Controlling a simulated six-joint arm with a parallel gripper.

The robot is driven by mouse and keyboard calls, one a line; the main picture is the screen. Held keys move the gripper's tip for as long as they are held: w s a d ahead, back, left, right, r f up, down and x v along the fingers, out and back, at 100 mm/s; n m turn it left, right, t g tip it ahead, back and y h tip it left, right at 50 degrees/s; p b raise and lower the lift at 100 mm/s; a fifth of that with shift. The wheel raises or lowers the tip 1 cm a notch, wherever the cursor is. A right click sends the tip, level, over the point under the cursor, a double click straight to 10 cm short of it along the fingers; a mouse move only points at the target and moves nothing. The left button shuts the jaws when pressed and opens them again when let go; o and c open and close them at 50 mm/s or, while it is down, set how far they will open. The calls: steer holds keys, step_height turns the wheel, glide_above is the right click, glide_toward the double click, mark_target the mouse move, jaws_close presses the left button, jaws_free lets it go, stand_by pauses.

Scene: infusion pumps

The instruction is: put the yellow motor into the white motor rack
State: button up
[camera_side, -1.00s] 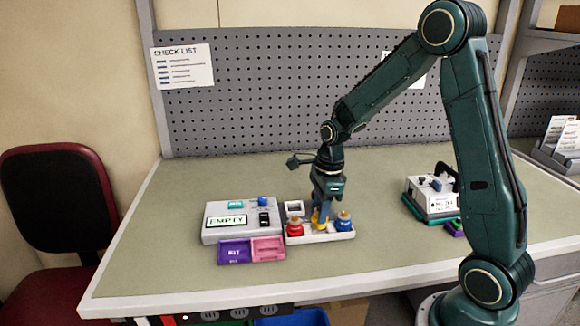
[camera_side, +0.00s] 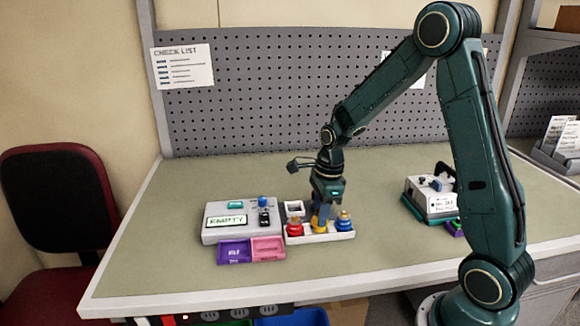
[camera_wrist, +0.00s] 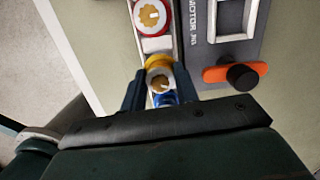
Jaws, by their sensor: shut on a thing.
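The yellow motor (camera_side: 319,227) is in the middle of the white motor rack (camera_side: 333,238), between the red motor (camera_side: 295,229) and the blue motor (camera_side: 344,224). It stands about level with them and looks upright. My gripper (camera_side: 321,214) points down from above and is shut on the yellow motor. In the wrist view, the yellow motor (camera_wrist: 158,66) lies between the fingers, with the red motor (camera_wrist: 153,16) beyond it and a little of the blue motor (camera_wrist: 165,98) showing below. Its underside is hidden, so I cannot tell whether it is fully seated.
A grey pump (camera_side: 228,236) with an "EMPTY" display stands left of the rack. A purple tray (camera_side: 234,253) and a pink tray (camera_side: 268,248) lie in front of it. A white device (camera_side: 432,196) stands at the right. The table between rack and device is clear.

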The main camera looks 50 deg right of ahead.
steer(key=shift+f, duration=0.6)
steer(key=o, duration=0.7)
steer(key=shift+o, duration=0.2)
steer(key=shift+r, duration=0.2)
steer(key=shift+r, duration=0.85)
steer(key=shift+o, duration=0.2)
steer(key=o, duration=0.5)
